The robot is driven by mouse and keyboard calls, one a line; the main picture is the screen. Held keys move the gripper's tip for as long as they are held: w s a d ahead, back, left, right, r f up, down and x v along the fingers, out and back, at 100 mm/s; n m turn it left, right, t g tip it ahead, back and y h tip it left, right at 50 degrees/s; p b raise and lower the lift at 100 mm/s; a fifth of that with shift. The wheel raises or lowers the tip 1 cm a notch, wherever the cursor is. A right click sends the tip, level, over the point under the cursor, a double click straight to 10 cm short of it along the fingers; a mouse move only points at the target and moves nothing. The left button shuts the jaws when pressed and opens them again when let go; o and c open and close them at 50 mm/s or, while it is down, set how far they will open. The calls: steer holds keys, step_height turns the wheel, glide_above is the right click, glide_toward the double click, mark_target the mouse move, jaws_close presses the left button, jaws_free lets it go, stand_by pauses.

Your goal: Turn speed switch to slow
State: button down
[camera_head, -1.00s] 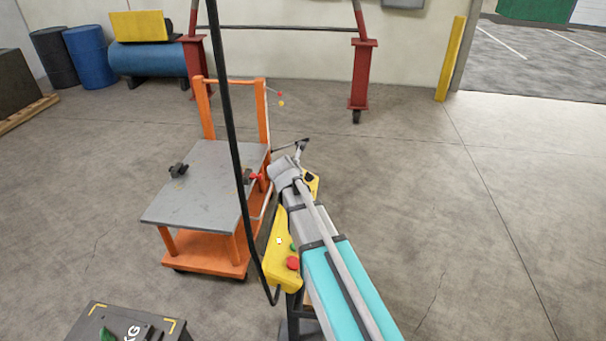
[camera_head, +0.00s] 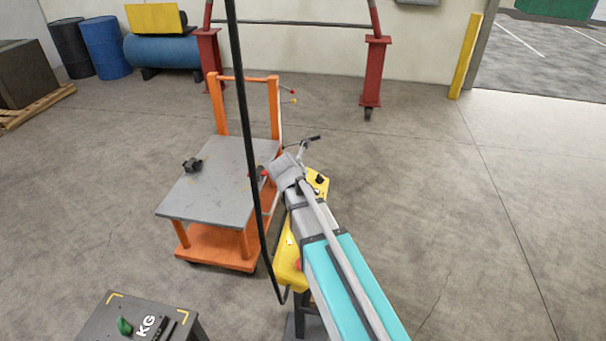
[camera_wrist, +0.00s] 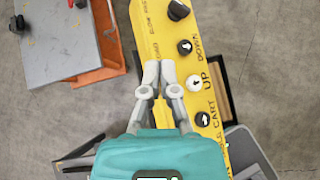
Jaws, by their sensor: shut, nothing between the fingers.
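The yellow control box (camera_head: 288,258) stands below and beside my arm in the head view. In the wrist view its yellow face (camera_wrist: 150,25) runs down the middle, with a black speed knob (camera_wrist: 179,10) at the top beside lettering that seems to read SLOW and FAST. The knob is cut by the frame's upper edge and its setting is hard to read. My gripper (camera_wrist: 159,70) is shut and empty over the box's left part, below and left of the knob and apart from it. In the head view the fingers are hidden by my arm.
Round buttons marked DOWN (camera_wrist: 184,47) and UP (camera_wrist: 193,82), and another lower button (camera_wrist: 202,119), lie right of my fingers. An orange cart (camera_head: 207,248) with a grey top stands close left. A black cable (camera_head: 246,120) hangs in front. The floor to the right is clear.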

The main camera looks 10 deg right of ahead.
mark_target(321, 181)
steer(key=shift+w+a+f+m+g+h+b, duration=0.1)
steer(key=shift+a+f+m+g+h+b, duration=0.45)
steer(key=shift+m+h, duration=0.2)
steer(key=shift+a+f+m+g+h, duration=0.25)
steer(key=shift+m+g+h, duration=0.2)
steer(key=shift+m, duration=0.2)
steer(key=shift+s+r+m+h+b, duration=0.1)
steer(key=shift+s+m+h+b, duration=0.2)
steer(key=shift+m, duration=0.1)
steer(key=shift+w, duration=0.1)
steer(key=shift+b+x, duration=0.65)
steer(key=shift+x, duration=0.1)
steer(key=b+x, duration=0.6)
steer(key=x, duration=0.4)
steer(key=shift+w+d, duration=0.15)
steer(key=shift+d, duration=0.15)
steer(key=shift+w+d, duration=0.5)
steer(key=shift+d, duration=0.2)
